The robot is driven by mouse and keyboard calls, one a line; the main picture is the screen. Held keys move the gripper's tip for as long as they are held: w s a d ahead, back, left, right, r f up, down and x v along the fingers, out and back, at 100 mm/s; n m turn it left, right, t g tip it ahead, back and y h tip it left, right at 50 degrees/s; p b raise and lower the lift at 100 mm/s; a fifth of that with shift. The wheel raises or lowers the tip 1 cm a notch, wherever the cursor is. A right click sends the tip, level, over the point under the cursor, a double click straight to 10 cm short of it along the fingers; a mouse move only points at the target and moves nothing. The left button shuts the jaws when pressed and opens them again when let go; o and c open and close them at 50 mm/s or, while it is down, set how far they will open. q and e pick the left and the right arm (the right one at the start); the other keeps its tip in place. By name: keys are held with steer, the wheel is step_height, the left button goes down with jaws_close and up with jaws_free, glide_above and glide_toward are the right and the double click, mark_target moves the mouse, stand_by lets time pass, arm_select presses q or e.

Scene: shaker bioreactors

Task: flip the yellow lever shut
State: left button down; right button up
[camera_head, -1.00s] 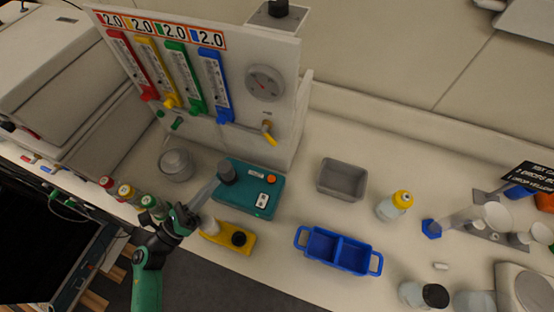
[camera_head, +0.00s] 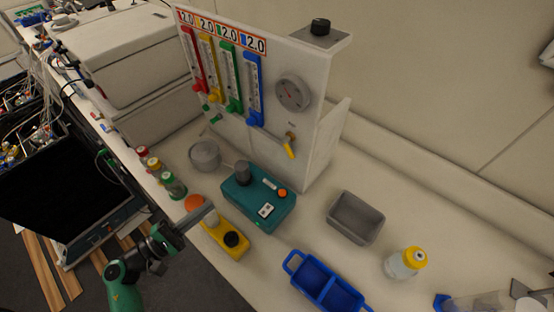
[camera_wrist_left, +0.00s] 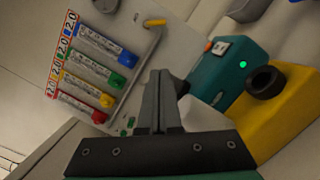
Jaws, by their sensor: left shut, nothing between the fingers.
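The yellow lever (camera_head: 290,152) hangs down and slightly right from a brass valve on the front of the white gas panel (camera_head: 310,110). A blurred yellow lever also shows at the top of the left wrist view (camera_wrist_left: 155,22), beside a grey pipe. My left gripper (camera_head: 208,211) is shut and empty, above the yellow device near the bench's front edge. It is well apart from the lever, in front of and left of it. Its closed fingers show in the left wrist view (camera_wrist_left: 160,85). My right gripper is in neither view.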

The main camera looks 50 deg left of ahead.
arm_select(q)
steer(key=p, duration=0.2)
glide_toward(290, 149)
steer(key=w+a+f, duration=0.3)
steer(key=w, duration=0.1)
steer(key=shift+w+d+r+p, duration=0.8)
steer(key=shift+w+d+p, duration=0.15)
steer(key=shift+w, duration=0.2)
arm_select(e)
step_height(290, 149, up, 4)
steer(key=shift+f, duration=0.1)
